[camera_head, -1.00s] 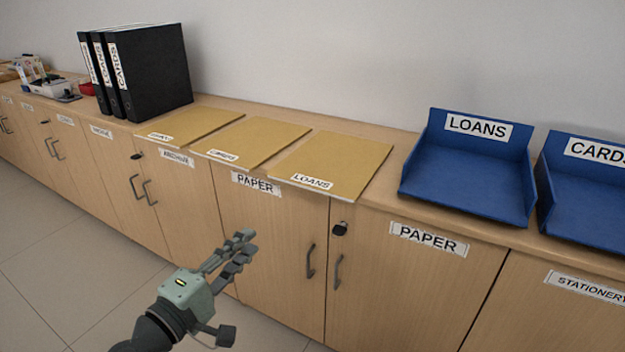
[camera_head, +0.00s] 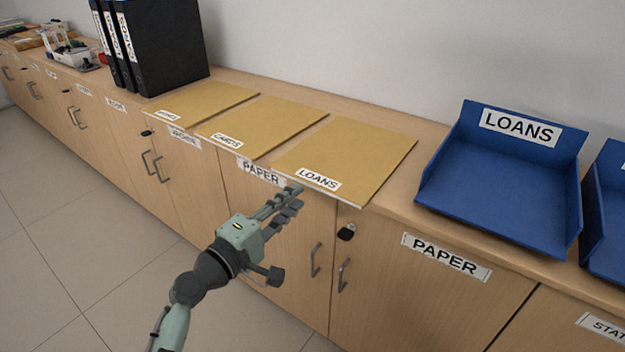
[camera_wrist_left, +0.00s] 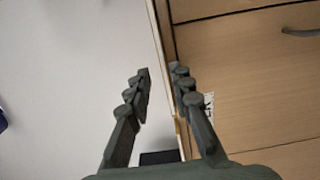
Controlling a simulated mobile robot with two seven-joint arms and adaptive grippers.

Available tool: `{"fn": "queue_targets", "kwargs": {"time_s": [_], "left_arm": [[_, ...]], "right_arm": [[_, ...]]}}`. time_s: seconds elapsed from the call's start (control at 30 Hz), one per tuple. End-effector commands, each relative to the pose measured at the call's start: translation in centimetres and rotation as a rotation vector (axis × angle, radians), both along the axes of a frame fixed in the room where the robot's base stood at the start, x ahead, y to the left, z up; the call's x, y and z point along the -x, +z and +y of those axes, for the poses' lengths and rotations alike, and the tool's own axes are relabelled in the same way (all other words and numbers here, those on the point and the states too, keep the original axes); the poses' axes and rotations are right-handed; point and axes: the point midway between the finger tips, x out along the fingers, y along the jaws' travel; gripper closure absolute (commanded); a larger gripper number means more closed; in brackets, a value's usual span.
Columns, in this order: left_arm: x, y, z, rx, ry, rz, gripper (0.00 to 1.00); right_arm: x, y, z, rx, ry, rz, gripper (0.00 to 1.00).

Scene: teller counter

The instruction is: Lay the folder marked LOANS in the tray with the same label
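The tan folder marked LOANS (camera_head: 350,155) lies flat on the counter, its labelled front edge at or slightly over the counter's front edge. The blue tray labelled LOANS (camera_head: 490,190) stands to its right and looks empty. My left gripper (camera_head: 291,197) is in front of the cabinets, its fingertips close to the folder's front left corner; I cannot tell whether they touch it. In the left wrist view the two fingers (camera_wrist_left: 161,72) are apart, with a thin edge seen beyond the gap. My right gripper is in neither view.
A CARDS folder (camera_head: 262,125) and another folder (camera_head: 200,103) lie to the left. Black binders (camera_head: 165,45) stand farther left. A second blue tray (camera_head: 608,215) is cut off at the right. Cabinet doors with handles (camera_head: 315,260) are below the counter.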

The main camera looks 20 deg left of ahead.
Motion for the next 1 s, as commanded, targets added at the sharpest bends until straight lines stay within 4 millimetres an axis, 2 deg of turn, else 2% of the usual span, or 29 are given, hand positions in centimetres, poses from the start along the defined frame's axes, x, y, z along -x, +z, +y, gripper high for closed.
{"fn": "queue_targets", "kwargs": {"time_s": [0.2,0.4,0.83,1.0], "left_arm": [[-3.0,0.2,-1.2,0.000,-0.002,-0.001,0.78],[-4.8,0.1,-1.8,0.000,-0.002,0.000,0.78],[-5.4,0.0,-2.0,0.000,-0.002,0.000,0.78],[-5.4,0.0,-2.0,0.000,-0.002,0.000,0.88]], "right_arm": [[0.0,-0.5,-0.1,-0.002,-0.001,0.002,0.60],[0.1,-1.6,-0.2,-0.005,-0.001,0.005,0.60],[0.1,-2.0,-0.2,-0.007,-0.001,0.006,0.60],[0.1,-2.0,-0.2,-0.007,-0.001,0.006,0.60]]}}
